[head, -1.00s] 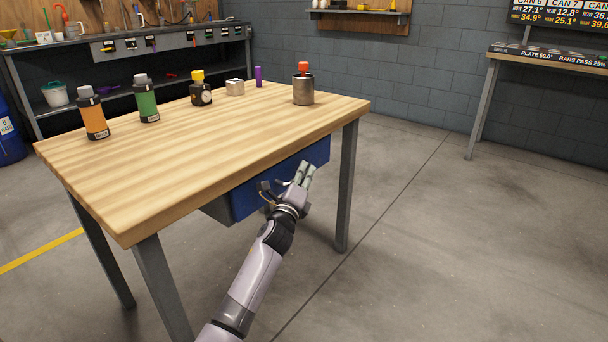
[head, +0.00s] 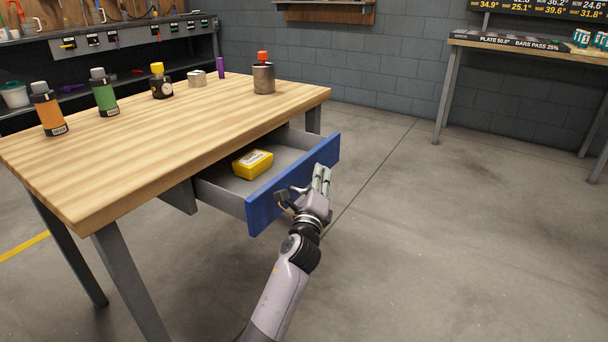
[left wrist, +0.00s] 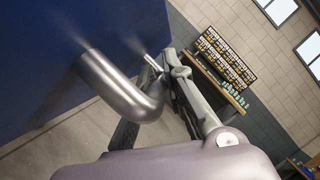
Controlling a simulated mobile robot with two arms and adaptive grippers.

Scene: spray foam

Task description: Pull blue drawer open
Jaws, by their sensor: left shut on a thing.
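The blue drawer (head: 264,212) under the wooden table stands pulled out, its grey inside showing in the head view. A yellow box (head: 252,164) lies in it. My left gripper (head: 318,184) is at the drawer's blue front. In the left wrist view the drawer front (left wrist: 50,60) fills the upper left, and its metal bar handle (left wrist: 125,85) passes between the fingers of my left gripper (left wrist: 160,95), which is shut on it. In the head view the handle is mostly hidden by the gripper. My right gripper is not in view.
The wooden table (head: 170,130) carries an orange bottle (head: 50,112), a green bottle (head: 104,95), a metal can with a red top (head: 263,78) and a few small items. Bare floor (head: 440,240) lies open to the right. A workbench (head: 500,46) stands at the back right.

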